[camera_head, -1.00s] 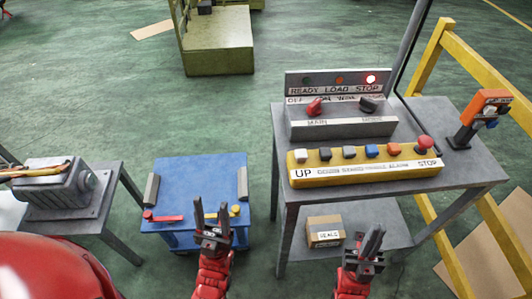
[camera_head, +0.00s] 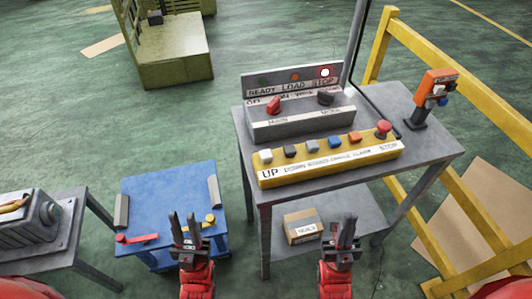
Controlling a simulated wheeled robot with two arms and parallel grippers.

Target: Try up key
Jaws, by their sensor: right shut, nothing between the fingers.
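A yellow control box (camera_head: 330,165) lies on a grey table (camera_head: 425,147). The white UP key (camera_head: 265,156) is at its left end, above the UP label. A row of grey, blue and orange keys runs right to a red STOP button (camera_head: 383,128). My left gripper (camera_head: 185,222) is open and empty by the blue cart. My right gripper (camera_head: 345,228) is shut and empty, in front of the table, below the box in view.
A blue cart (camera_head: 165,190) stands left of the table, with a grey motor table (camera_head: 85,240) beyond. A small carton (camera_head: 302,226) sits on the lower shelf. An orange pendant (camera_head: 436,88) stands at the table's right. Yellow railing (camera_head: 450,65) bounds the right side.

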